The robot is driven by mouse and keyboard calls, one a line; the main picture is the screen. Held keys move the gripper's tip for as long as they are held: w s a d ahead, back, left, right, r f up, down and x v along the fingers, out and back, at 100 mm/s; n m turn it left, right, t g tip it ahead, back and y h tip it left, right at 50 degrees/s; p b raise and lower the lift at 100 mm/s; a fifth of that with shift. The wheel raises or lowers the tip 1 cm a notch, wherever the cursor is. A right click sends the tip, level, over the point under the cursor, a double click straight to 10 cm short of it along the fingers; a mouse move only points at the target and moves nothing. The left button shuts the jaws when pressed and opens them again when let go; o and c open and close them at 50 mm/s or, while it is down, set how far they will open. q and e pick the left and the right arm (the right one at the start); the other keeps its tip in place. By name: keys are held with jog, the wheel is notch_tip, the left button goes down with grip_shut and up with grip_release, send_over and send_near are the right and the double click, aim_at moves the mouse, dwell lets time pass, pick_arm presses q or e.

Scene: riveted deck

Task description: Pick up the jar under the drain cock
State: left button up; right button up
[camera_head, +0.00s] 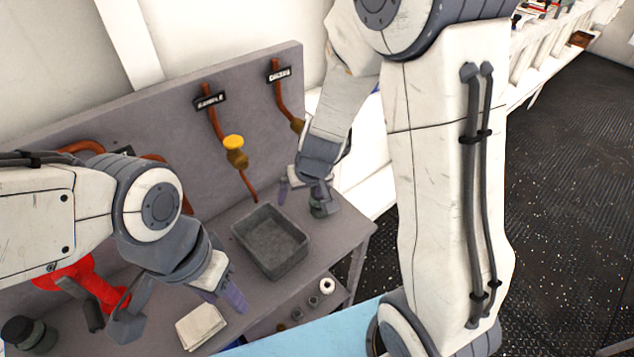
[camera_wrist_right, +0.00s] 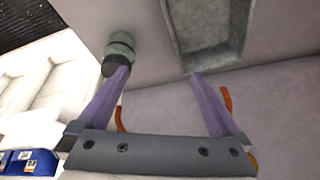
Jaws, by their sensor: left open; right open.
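A grey-green jar (camera_head: 322,207) stands near the right end of the grey bench, partly hidden by my right gripper (camera_head: 303,190). The right drain pipe with its brass cock (camera_head: 297,125) comes down the back panel above that end; its label is too small to read surely. In the right wrist view, the jar (camera_wrist_right: 120,48) is at the tip of the left-hand purple finger, not between the fingers. My right gripper (camera_wrist_right: 160,78) is open and empty; I cannot tell whether it touches the jar. My left gripper (camera_head: 222,298) is open and empty over the bench front.
A grey tray (camera_head: 288,262) sits left of the jar. A pipe with a yellow-topped cock (camera_head: 234,145) hangs behind it. A folded cloth or pad (camera_head: 201,326), a red object (camera_head: 75,275) and a dark jar (camera_head: 28,335) are at the left. A white roll (camera_head: 327,286) is on a lower shelf.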

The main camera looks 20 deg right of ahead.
jog(key=m+h, duration=0.1)
send_over(320, 198)
jog(key=s, duration=0.2)
jog(key=f, duration=0.2)
jog(key=shift+m+t+h, duration=0.3)
jog(key=b+x, duration=0.1)
jog(key=x, duration=0.1)
jog(key=b+x, duration=0.2)
jog(key=shift+w+d+f, duration=0.15)
jog(key=shift+d+f, duration=0.05)
jog(key=shift+d, duration=0.05)
jog(key=b+x, duration=0.3)
jog(key=x, duration=0.3)
jog(key=shift+w+b, duration=0.15)
jog(key=shift+b, duration=0.15)
pick_arm(q)
notch_tip(320, 198, down, 6)
jog(key=shift+r, duration=0.15)
pick_arm(e)
jog(key=shift+r, duration=0.2)
jog(key=c, duration=1.4)
